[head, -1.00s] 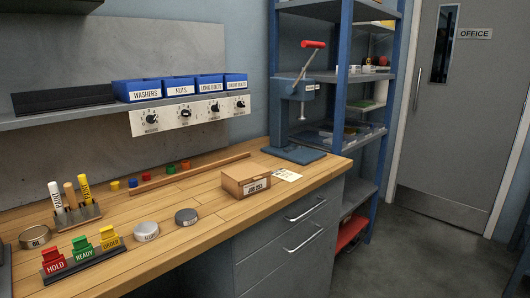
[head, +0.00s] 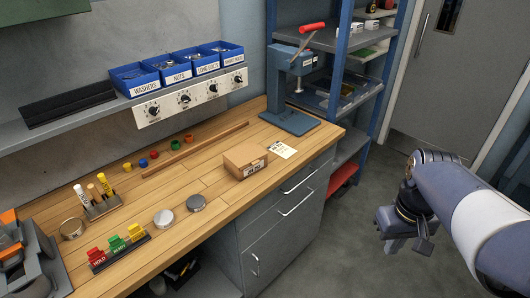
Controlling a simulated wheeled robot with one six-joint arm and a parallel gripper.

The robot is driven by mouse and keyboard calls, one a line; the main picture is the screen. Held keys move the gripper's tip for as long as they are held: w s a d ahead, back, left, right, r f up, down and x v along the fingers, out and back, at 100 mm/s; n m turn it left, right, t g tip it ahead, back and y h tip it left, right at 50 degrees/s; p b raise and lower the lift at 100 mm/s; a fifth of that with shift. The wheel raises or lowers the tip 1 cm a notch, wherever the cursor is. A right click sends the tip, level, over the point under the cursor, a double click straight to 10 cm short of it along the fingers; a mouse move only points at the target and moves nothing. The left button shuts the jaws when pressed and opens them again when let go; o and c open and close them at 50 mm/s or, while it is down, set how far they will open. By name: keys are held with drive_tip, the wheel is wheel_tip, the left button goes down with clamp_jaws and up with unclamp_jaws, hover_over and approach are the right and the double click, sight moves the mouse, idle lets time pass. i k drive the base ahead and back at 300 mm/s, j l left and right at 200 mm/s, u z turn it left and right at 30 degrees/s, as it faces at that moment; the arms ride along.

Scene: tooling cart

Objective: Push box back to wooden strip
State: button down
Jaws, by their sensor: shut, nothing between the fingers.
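The small brown cardboard box (head: 244,160) sits on the wooden bench top near its front edge, with a white label on its front face. The thin wooden strip (head: 195,150) lies along the back of the bench, and bare wood separates the box from it. My gripper (head: 404,242) is at the right in the head view, out over the floor and well apart from the box and bench. It points down, small and dark, and looks shut and empty.
A white card (head: 281,150) lies right of the box, before a blue press (head: 292,120). Small coloured pieces (head: 154,154) lie near the strip. A shelf with blue bins (head: 178,70) hangs above.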

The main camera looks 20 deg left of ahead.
sight(240, 174)
drive_tip(key=i+j+u, duration=0.1)
drive_tip(key=i+u, duration=0.35)
drive_tip(key=i, duration=0.8)
drive_tip(key=u, duration=1)
